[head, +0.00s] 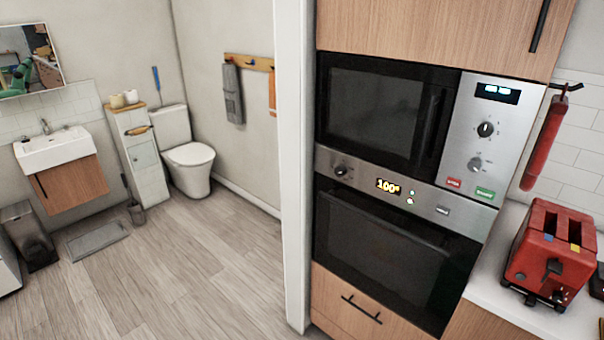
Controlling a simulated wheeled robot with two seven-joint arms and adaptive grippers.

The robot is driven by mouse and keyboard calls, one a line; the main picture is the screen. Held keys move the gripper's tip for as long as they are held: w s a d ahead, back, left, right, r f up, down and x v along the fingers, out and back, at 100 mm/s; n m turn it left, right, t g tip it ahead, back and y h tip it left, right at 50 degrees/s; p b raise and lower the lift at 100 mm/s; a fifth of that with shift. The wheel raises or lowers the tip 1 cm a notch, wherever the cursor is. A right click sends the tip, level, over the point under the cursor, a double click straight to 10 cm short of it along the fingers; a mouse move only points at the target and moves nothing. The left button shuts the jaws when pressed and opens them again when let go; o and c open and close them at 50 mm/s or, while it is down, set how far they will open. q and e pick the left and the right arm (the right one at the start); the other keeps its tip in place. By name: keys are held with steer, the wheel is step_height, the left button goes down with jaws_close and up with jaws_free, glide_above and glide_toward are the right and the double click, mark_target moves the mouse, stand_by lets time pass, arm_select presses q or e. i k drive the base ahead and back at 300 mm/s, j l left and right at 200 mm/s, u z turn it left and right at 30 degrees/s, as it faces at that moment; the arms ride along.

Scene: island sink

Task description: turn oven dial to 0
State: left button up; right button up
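The oven (388,246) is built into the wooden cabinet column at the right centre, with its dark glass door shut. Its dial (341,171) is a small dark knob at the left end of the steel control strip. The lit display (388,186) on the strip reads about 100 in orange. The dial's pointer is too small to read clearly. Neither of my grippers is in view.
A microwave (385,115) with its own two knobs sits directly above the oven. A red toaster (551,250) stands on the white counter to the right. A white wall edge (294,160) borders the oven column on the left. The wooden floor (175,285) at left is mostly clear.

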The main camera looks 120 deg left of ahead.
mark_target(340, 171)
steer(key=u, duration=3.7)
